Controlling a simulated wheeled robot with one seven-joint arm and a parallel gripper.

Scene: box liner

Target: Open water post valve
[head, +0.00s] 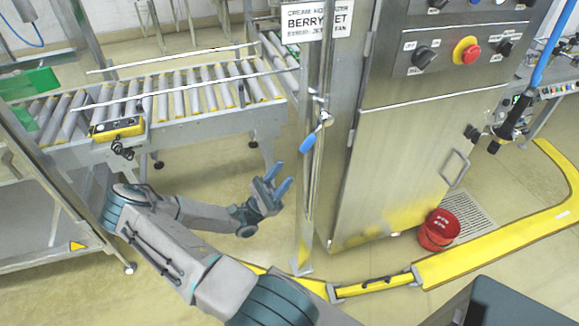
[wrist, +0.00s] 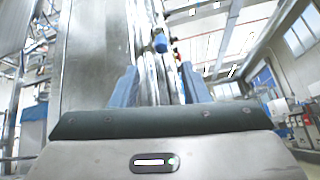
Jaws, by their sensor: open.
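The water post (head: 313,190) is a slim metal upright in front of the steel cabinet. Its valve (head: 325,119) has a blue lever handle (head: 309,142) that slants down to the left. My gripper (head: 281,178) is open and empty, left of the post and lower than the handle in the head view. In the wrist view the blue fingers of my gripper (wrist: 160,88) stand apart, with the post's pipes (wrist: 157,72) showing between them. The blue handle (wrist: 160,43) shows above the fingertips, apart from them.
A steel control cabinet (head: 410,160) stands right behind the post. A roller conveyor (head: 170,98) is at the left. A yellow floor barrier (head: 375,286) runs along the front right. A red bucket (head: 438,230) sits by the cabinet.

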